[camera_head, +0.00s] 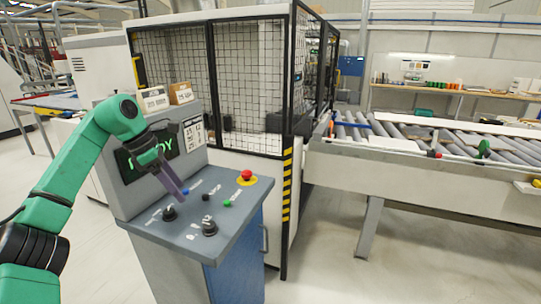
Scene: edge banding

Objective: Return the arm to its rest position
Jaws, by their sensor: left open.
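My left arm is green and comes in from the left edge, raised in front of the control console (238,228). My left gripper (181,192) is open and points down over the left part of the sloped panel. It is close to the blue button and a black knob (169,212); I cannot tell whether it touches either. Its fingers are seen edge-on and look empty. The console's screen (135,165) shows green letters, partly hidden by the wrist. My right gripper is not in view.
The panel also carries a red mushroom button (247,175), a green button (227,203) and another black knob (209,227). A mesh-fenced machine (245,80) stands behind. A roller conveyor (400,135) runs to the right. The floor at front right (400,270) is clear.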

